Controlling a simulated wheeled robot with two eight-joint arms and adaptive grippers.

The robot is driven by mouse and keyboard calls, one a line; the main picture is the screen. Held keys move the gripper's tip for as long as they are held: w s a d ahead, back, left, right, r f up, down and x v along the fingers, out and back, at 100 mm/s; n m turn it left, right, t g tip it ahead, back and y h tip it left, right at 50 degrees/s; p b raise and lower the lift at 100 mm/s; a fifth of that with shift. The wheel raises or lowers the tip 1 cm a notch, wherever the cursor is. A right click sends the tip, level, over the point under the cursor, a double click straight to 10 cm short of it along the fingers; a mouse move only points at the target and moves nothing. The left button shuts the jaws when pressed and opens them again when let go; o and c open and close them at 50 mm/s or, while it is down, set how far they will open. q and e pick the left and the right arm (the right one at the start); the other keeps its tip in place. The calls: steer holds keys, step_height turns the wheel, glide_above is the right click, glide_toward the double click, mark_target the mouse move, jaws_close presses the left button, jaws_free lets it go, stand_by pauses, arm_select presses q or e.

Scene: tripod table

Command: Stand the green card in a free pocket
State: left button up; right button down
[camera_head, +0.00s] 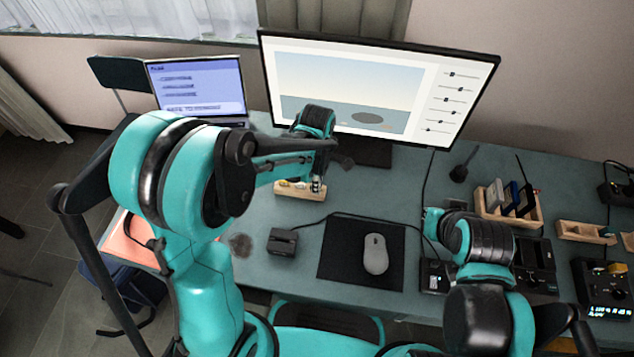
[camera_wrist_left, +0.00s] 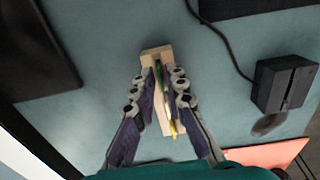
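A small wooden holder (camera_head: 301,193) stands on the desk in front of the monitor. The left wrist view shows it as a pale block (camera_wrist_left: 151,54) with a thin green card (camera_wrist_left: 159,72) standing edge-on along it and a yellow piece (camera_wrist_left: 173,129) at its near end. My left gripper (camera_head: 318,184) is over the holder. In the left wrist view its fingers (camera_wrist_left: 159,85) are apart, one on each side of the green edge; contact cannot be told. A wooden rack (camera_head: 509,222) with several upright cards stands at the right.
A black mat (camera_head: 340,262) with a grey mouse (camera_head: 375,254) and a small black box (camera_head: 283,242) lie nearer me. The monitor (camera_head: 366,90) stands close behind the holder. Cables cross the desk. Another wooden tray (camera_head: 580,231) is at the far right.

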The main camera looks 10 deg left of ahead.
arm_select(q)
steer(key=shift+o, duration=0.4)
step_height(320, 180, up, 12)
stand_by(0.3)
stand_by(0.4)
steer(key=s+a+r+m+t, duration=0.2)
steer(key=s+a+m+t, duration=0.5)
steer(key=m, duration=1.1)
steer(key=s+a, duration=0.1)
steer(key=s, duration=0.3)
steer(key=shift+s+a, duration=0.3)
steer(key=shift+s, duration=0.1)
